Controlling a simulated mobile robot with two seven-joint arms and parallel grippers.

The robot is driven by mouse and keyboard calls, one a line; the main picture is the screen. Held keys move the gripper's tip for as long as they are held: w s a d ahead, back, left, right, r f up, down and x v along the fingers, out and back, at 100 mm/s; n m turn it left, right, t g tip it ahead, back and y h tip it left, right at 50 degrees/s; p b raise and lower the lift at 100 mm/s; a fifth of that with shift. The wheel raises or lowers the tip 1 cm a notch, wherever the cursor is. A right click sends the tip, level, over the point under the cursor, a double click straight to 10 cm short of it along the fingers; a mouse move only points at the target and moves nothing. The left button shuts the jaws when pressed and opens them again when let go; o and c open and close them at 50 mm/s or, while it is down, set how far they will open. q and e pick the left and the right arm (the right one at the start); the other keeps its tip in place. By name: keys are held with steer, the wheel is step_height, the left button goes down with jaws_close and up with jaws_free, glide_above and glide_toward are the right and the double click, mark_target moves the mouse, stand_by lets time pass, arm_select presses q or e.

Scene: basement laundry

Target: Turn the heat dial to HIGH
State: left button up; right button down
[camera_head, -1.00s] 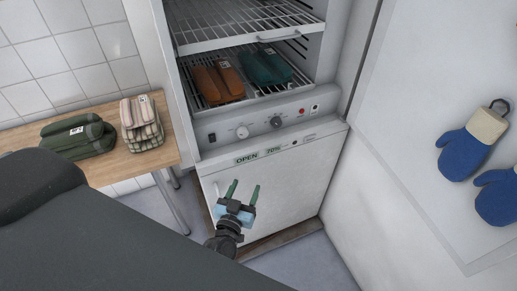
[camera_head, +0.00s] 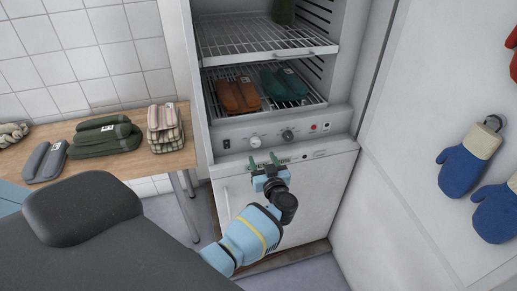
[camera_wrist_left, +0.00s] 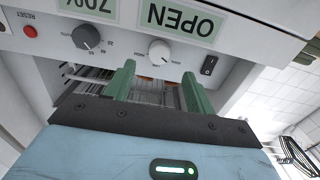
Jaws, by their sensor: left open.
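The cabinet's control panel (camera_head: 265,133) carries a white knob (camera_head: 255,142) and a dark dial (camera_head: 288,135) to its right. In the left wrist view the panel is upside down, with the white knob (camera_wrist_left: 160,50) near the middle and the dark dial (camera_wrist_left: 85,36) to its left, ringed by small numbers. My left gripper (camera_head: 264,160) is open and empty, with green fingers just below the panel in the head view. The fingertips (camera_wrist_left: 158,72) show close to the white knob without visibly gripping it. My right gripper is not in view.
A rocker switch (camera_head: 227,144) and a red button (camera_head: 313,127) flank the knobs. Orange (camera_head: 238,96) and teal (camera_head: 284,84) folded items lie on the rack above. A wooden table (camera_head: 130,172) with folded cloths stands left. Blue mitts (camera_head: 460,172) hang right.

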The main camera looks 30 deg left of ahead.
mark_target(256, 145)
arm_select(q)
steer(key=b+x, duration=0.1)
steer(key=x, duration=0.5)
steer(key=shift+f, duration=0.15)
steer(key=shift+w+a, duration=0.1)
steer(key=shift+a, duration=0.05)
steer(key=shift+w+a, duration=0.15)
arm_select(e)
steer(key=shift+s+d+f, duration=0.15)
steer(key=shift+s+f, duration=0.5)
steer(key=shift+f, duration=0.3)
arm_select(q)
steer(key=shift+c, duration=0.8)
steer(key=c, duration=0.8)
